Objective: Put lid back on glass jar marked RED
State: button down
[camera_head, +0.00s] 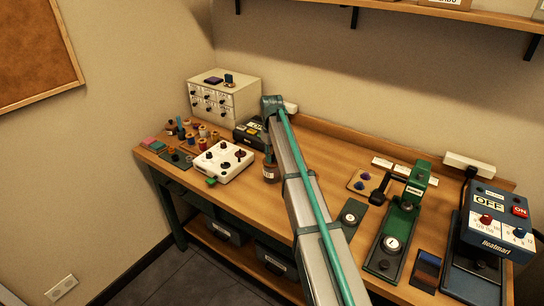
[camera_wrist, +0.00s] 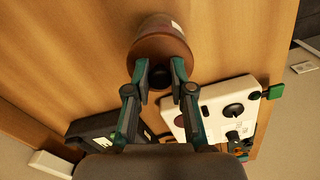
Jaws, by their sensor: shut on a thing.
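A small brownish-red jar (camera_head: 270,174) with a pale label stands on the table beside the white board; it also fills the top middle of the wrist view (camera_wrist: 160,35). The label is too small to read. My gripper (camera_head: 269,152) is directly above the jar. In the wrist view my gripper (camera_wrist: 160,68) has its two fingers closed around a dark round knob (camera_wrist: 160,77), which looks like the lid's knob. The lid is over the jar's top. I cannot tell whether it is seated or slightly raised, as the fingers hide part of it.
A white board with dark knobs (camera_head: 222,162) stands close left of the jar, and a dark box (camera_head: 248,133) stands behind it. Several spools and a drawer cabinet (camera_head: 222,96) are further left. A green press (camera_head: 400,220) and a switch box (camera_head: 495,222) stand at right.

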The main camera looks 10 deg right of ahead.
dwell(0.4)
jog(key=shift+c, duration=2.2)
grip_release()
jog(key=shift+r+p, duration=1.9)
jog(key=shift+r, duration=1.6)
grip_shut()
